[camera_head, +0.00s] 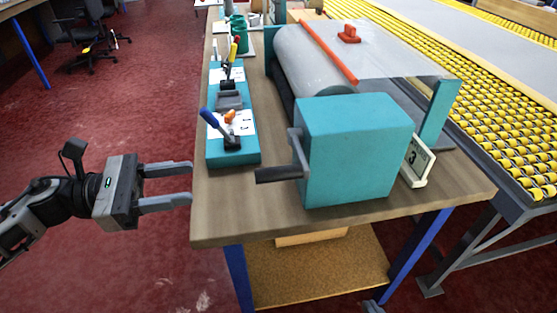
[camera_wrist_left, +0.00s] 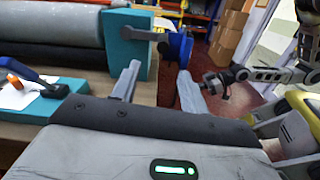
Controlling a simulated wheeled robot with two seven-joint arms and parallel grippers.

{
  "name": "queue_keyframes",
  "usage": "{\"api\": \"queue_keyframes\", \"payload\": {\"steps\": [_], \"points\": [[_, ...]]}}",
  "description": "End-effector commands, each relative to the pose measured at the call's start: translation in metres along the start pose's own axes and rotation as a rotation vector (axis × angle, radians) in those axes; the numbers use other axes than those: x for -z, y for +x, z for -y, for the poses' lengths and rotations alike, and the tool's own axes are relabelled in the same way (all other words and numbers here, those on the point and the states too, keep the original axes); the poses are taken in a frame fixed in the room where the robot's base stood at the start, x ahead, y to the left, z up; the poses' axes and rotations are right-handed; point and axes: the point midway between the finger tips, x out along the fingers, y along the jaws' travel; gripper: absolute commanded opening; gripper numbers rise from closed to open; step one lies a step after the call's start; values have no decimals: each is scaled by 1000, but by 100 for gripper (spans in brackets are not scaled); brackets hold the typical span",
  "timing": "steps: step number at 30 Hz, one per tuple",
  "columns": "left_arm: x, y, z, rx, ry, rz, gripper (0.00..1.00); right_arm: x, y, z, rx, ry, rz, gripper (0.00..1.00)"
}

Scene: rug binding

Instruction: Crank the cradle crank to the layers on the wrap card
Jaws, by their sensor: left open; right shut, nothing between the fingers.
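The cradle crank (camera_head: 298,152) is on the left face of a teal box (camera_head: 358,150), with its dark grip sticking out to the left. The wrap card (camera_head: 417,160), a small white stand showing a 3, stands at the box's right side. A roll of grey sheet (camera_head: 320,60) lies behind the box. My left gripper (camera_head: 192,183) is open and empty at the table's left edge, left of the crank grip and apart from it. The teal box also shows in the left wrist view (camera_wrist_left: 125,55). My right gripper (camera_wrist_left: 213,82) shows there, shut and empty.
The wooden table (camera_head: 235,222) carries a teal strip (camera_head: 232,158) with a blue-handled lever (camera_head: 220,128) and a yellow-handled lever (camera_head: 232,60). A roller conveyor (camera_head: 500,130) runs along the right. The tabletop in front of the box is clear.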

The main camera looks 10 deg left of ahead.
Motion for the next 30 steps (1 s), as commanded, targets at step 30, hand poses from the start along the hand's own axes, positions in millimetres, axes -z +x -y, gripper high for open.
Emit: {"api": "queue_keyframes", "payload": {"steps": [30], "points": [[0, 156, 4, 17, 31, -7, 44, 8, -16, -6, -29, -75, 65, 0]]}}
